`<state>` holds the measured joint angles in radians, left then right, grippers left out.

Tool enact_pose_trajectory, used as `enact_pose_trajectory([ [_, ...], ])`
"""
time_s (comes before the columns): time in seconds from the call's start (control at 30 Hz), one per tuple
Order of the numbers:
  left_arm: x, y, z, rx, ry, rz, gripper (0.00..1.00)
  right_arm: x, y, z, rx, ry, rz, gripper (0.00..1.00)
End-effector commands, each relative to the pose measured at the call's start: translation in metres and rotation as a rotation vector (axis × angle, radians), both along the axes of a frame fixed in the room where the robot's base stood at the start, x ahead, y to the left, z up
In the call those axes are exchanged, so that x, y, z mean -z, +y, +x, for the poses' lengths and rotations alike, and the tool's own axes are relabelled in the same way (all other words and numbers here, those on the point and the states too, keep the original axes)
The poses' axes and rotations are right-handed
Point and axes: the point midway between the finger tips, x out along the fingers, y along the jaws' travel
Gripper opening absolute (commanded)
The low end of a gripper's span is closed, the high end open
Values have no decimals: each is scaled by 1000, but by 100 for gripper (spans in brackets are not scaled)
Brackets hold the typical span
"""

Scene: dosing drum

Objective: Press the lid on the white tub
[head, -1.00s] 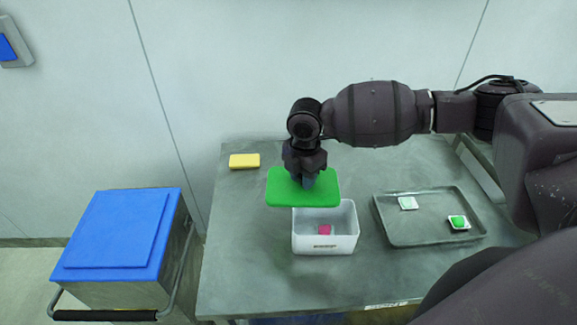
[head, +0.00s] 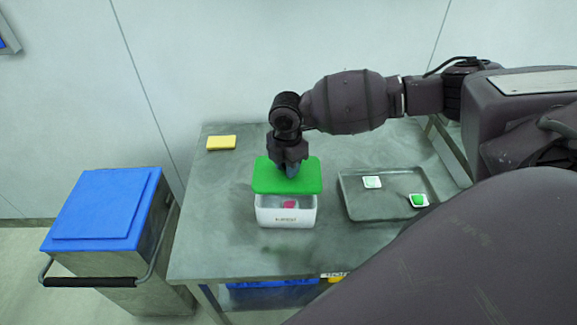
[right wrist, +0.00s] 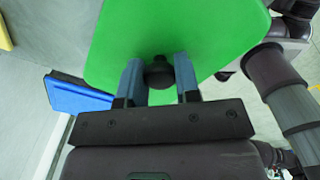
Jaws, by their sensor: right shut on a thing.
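The white tub (head: 286,217) stands on the grey table, open at the front, with a pink thing (head: 289,205) visible inside. The green lid (head: 263,178) is over the back part of the tub in the head view. I cannot tell whether it touches the rim. My right gripper (head: 291,172) is above the lid, pointing down. In the right wrist view the right gripper (right wrist: 158,75) is shut on the dark knob (right wrist: 158,72) of the green lid (right wrist: 215,30). My left gripper is not in view.
A grey tray (head: 385,213) with two small white-and-green packs lies right of the tub. A yellow sponge-like block (head: 221,142) lies at the table's back left. A blue-lidded cart (head: 105,205) stands left of the table (head: 215,240). The table's left front is clear.

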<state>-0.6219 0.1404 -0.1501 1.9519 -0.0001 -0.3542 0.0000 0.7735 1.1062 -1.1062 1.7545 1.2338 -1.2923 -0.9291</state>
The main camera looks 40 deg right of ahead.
Motion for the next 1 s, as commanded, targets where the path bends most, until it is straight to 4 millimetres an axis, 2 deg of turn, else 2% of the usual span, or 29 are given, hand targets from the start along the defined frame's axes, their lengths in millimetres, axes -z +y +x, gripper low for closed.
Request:
enact_pose_trajectory([
  [0.27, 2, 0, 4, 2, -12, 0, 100, 6, 1, 2, 13, -1, 0, 7],
  [0.5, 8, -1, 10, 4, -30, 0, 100, 23, 1, 2, 13, -1, 0, 7],
  [0.77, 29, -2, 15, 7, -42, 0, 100, 47, 1, 2, 13, 0, 0, 7],
  [1.0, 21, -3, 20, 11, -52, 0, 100, 58, 1, 2, 13, 0, 0, 7],
])
